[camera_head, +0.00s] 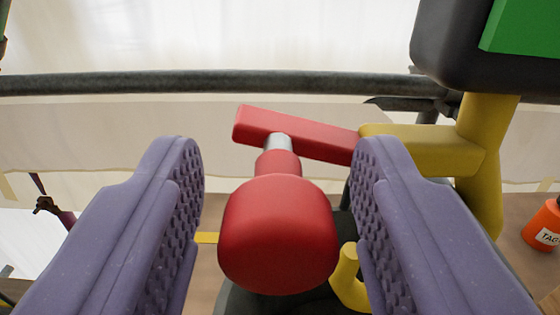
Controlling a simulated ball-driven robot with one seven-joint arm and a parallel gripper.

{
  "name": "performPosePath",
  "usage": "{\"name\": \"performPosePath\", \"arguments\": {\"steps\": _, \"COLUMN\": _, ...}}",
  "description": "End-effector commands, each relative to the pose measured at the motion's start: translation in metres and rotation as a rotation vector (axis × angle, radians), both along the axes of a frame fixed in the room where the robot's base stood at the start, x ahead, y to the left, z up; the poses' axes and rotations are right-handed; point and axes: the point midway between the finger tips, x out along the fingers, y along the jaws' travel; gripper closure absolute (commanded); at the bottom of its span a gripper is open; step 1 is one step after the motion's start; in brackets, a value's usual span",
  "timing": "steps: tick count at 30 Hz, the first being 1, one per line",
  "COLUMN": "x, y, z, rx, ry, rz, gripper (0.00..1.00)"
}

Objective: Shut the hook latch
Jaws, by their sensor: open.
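A red hook latch shows in the middle of the head camera view. Its rounded red knob (277,235) is closest to me, with a short silver pin (278,143) behind it. A red bar (296,134) runs from the pin to the right and meets a yellow arm (425,150) on a yellow post (481,165). A small yellow hook (348,280) sits low, just right of the knob. My gripper (277,200) is open, with one purple ridged finger on each side of the knob. I see a gap at the left finger; the right is close to the knob.
A dark box with a green face (525,28) stands at the upper right. A dark horizontal rail (200,83) crosses behind the latch. An orange container with a tag (543,226) is at the right edge. Pale sheeting fills the background.

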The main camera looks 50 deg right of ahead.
Motion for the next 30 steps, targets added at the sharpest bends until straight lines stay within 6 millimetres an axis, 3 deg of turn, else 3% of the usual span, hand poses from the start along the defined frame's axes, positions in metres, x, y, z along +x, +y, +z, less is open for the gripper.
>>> {"name": "performPosePath", "arguments": {"steps": 3, "x": -0.0001, "y": 0.0002, "z": 0.0004, "rx": 0.0, "ry": 0.0, "rz": 0.0, "gripper": 0.5}}
{"name": "performPosePath", "arguments": {"steps": 9, "x": -0.0001, "y": 0.0003, "z": 0.0005, "rx": 0.0, "ry": 0.0, "rz": 0.0, "gripper": 0.96}}
{"name": "performPosePath", "arguments": {"steps": 10, "x": -0.0001, "y": 0.0003, "z": 0.0005, "rx": 0.0, "ry": 0.0, "rz": 0.0, "gripper": 1.0}}
{"name": "performPosePath", "arguments": {"steps": 20, "x": 0.0001, "y": 0.0006, "z": -0.0005, "rx": -0.027, "ry": 0.031, "rz": 0.0, "gripper": 1.0}}
{"name": "performPosePath", "arguments": {"steps": 30, "x": 0.0004, "y": 0.0007, "z": -0.0083, "rx": -0.175, "ry": 0.207, "rz": 0.001, "gripper": 1.0}}
